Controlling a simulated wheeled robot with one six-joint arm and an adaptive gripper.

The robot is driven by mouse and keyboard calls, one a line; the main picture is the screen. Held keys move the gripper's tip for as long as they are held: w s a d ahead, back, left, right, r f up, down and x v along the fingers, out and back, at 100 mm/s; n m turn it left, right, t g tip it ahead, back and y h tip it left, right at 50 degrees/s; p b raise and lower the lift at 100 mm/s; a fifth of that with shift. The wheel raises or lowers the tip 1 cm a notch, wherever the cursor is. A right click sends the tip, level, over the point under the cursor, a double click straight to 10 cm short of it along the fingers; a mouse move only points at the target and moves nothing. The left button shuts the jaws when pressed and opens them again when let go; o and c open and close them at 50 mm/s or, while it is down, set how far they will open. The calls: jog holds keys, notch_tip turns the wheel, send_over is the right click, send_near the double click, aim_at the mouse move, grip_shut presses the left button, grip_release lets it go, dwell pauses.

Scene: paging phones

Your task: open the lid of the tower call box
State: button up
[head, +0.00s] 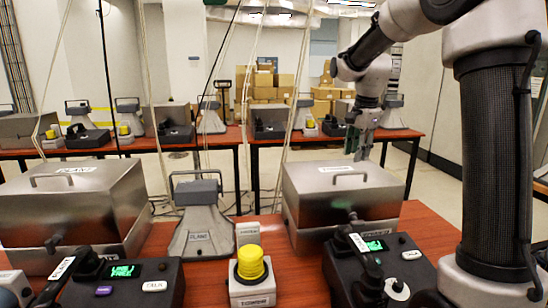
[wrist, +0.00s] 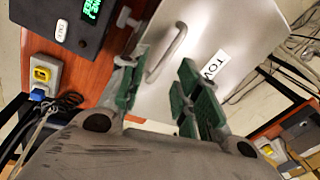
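A closed metal box (head: 345,202) with a flat lid stands on the right part of the near table. A bar handle (head: 345,174) and a white label are on its lid. In the wrist view, the label (wrist: 214,64) begins with "TOW", beside the handle (wrist: 167,52). My gripper (head: 361,145) is above the far right of this box, pointing down. In the wrist view, my gripper (wrist: 163,92) has its green-padded fingers spread, with the lid visible between them. The fingers look apart from the handle and hold nothing.
A similar closed metal box (head: 70,208) stands at the left. A grey speaker (head: 200,225), a yellow button (head: 250,262) and black phone consoles (head: 125,285) share the table. More tables with devices stand behind.

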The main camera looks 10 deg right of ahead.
jog(key=s+a+n+t, duration=0.15)
jog(key=s+n, duration=1.35)
jog(key=s, duration=1.7)
jog(key=n+g, duration=0.1)
jog(key=n, duration=1.4)
send_near(350, 173)
jog(key=f+n, duration=0.1)
jog(key=f, duration=0.1)
jog(key=w+f+n, duration=0.1)
jog(key=f, duration=0.2)
jog(key=w+f+n, duration=0.1)
jog(key=f, duration=0.1)
jog(key=shift+w+d+f, duration=0.1)
jog(key=shift+w+f, duration=0.05)
jog(key=shift+f, duration=0.2)
